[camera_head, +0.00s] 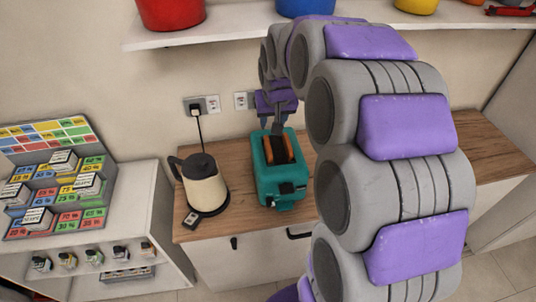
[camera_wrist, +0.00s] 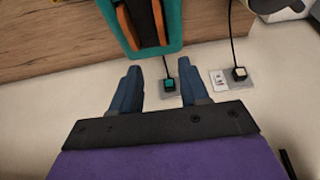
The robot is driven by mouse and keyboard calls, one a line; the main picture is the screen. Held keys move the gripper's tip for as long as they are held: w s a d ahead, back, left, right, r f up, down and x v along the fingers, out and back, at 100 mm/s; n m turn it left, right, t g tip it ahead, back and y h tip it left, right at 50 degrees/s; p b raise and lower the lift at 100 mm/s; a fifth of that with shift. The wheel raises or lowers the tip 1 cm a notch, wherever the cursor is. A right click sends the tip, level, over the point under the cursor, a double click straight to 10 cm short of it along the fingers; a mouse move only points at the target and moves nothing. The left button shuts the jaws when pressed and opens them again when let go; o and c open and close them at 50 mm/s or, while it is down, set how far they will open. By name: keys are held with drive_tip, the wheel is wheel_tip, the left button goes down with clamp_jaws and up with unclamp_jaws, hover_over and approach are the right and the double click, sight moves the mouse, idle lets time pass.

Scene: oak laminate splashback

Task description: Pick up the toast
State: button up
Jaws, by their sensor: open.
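A teal toaster (camera_head: 264,181) stands on the wooden counter. Two orange-brown slices of toast stick up from its slots; the right slice (camera_head: 288,146) and the left slice (camera_head: 268,151) show in the head view. In the wrist view the toaster (camera_wrist: 174,30) is at the top, with toast (camera_wrist: 128,27) along one slot and toast (camera_wrist: 158,18) along the other. My gripper (camera_wrist: 158,72) is open and empty, its two blue fingers apart, just short of the toaster's end in the wrist view. In the head view my gripper is at the toaster's far end, its fingertips unclear.
A cream kettle (camera_head: 203,184) stands left of the toaster on the wooden counter (camera_head: 245,224). Its cord runs up to a wall socket (camera_head: 201,105). A shelf (camera_head: 225,35) with coloured pots hangs above. A stand of colourful labels (camera_head: 58,185) is at the left.

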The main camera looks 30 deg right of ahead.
drive_tip(key=b, duration=0.2)
hover_over(268, 143)
drive_tip(key=s, duration=0.2)
drive_tip(key=f, duration=1)
drive_tip(key=shift+w+a+f, duration=0.1)
drive_tip(key=shift+a+f, duration=0.15)
drive_tip(key=shift+a, duration=0.1)
drive_tip(key=shift+w+d+f, duration=0.15)
drive_tip(key=shift+f, duration=0.25)
drive_tip(key=shift+w+d+f, duration=0.1)
drive_tip(key=shift+d+f, duration=0.05)
drive_tip(key=shift+f, duration=0.2)
drive_tip(key=b+x, duration=0.1)
drive_tip(key=x, duration=0.3)
drive_tip(key=shift+w+a+f+b, duration=0.1)
drive_tip(key=shift+f+b, duration=0.05)
drive_tip(key=shift+b, duration=0.2)
drive_tip(key=shift+c, duration=0.3)
clamp_jaws()
